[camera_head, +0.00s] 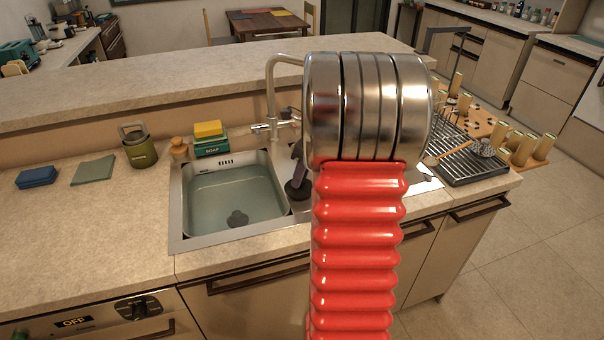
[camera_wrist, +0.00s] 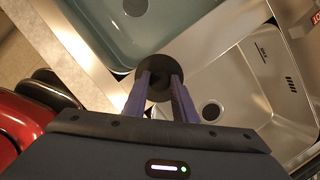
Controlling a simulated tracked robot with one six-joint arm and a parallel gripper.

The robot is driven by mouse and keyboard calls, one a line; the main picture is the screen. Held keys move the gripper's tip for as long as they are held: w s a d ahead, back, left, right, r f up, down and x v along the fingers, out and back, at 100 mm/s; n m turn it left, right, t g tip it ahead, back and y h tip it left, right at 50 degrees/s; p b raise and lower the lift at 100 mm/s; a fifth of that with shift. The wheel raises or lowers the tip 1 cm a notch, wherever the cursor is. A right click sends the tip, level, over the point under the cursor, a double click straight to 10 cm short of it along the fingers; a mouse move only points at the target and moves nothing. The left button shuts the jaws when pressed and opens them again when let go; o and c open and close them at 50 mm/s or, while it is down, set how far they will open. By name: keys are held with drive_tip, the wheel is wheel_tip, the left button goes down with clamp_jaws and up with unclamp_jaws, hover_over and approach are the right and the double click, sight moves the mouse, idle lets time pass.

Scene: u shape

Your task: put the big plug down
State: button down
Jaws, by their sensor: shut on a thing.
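My gripper (camera_wrist: 163,90) is shut on a dark round plug, the big plug (camera_wrist: 154,68), in the wrist view. The plug is over the divider between the two sink basins. The head view shows the plug (camera_head: 297,190) low beside my red arm, with my gripper's purple fingers (camera_head: 298,165) above it. The water-filled basin (camera_head: 205,190) lies left of it, with a dark round shape (camera_head: 237,218) at its bottom. The empty basin (camera_wrist: 258,75) has an open round drain (camera_wrist: 211,111). My arm hides most of that basin in the head view.
A tap (camera_head: 270,95) stands behind the sink. A sponge (camera_head: 208,129) sits on a soap box (camera_head: 211,146) at the back edge. A green canister (camera_head: 140,152), a folded cloth (camera_head: 93,170) and a blue block (camera_head: 36,177) are left. A drying rack (camera_head: 470,165) is right.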

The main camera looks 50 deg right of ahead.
drive_tip(key=c, duration=1.4)
unclamp_jaws()
drive_tip(key=shift+c, duration=0.2)
drive_tip(key=v, duration=1.2)
